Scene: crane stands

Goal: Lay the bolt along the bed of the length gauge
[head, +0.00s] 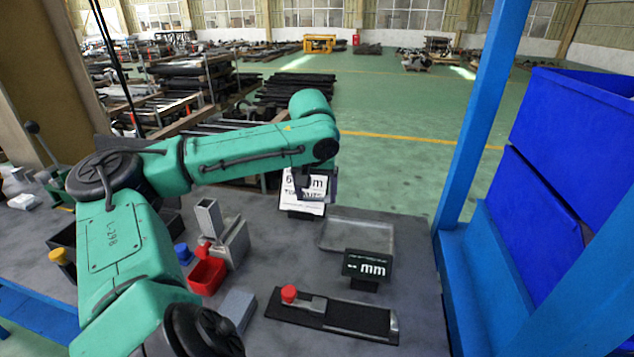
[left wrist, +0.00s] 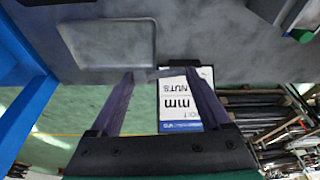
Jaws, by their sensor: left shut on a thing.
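The length gauge has a dark bed (head: 345,316) with a red knob (head: 289,294) and a grey slider at its left part. Its black display (head: 367,266) reads "-- mm". My left gripper (head: 320,192) hangs beyond the gauge, in front of the white card. In the left wrist view its fingers (left wrist: 158,76) stand apart with a thin grey piece between the tips, apparently the bolt. The piece is small and its shape is unclear. No other bolt can be made out, and the gauge bed looks bare. My right gripper is not in view.
A shallow grey tray (head: 378,236) lies behind the display. A white card (head: 300,198) with "mm" stands at the table's far edge. A red bin (head: 205,276), a grey block (head: 238,305) and a grey upright holder (head: 233,240) stand left of the gauge. A blue post (head: 480,115) rises at right.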

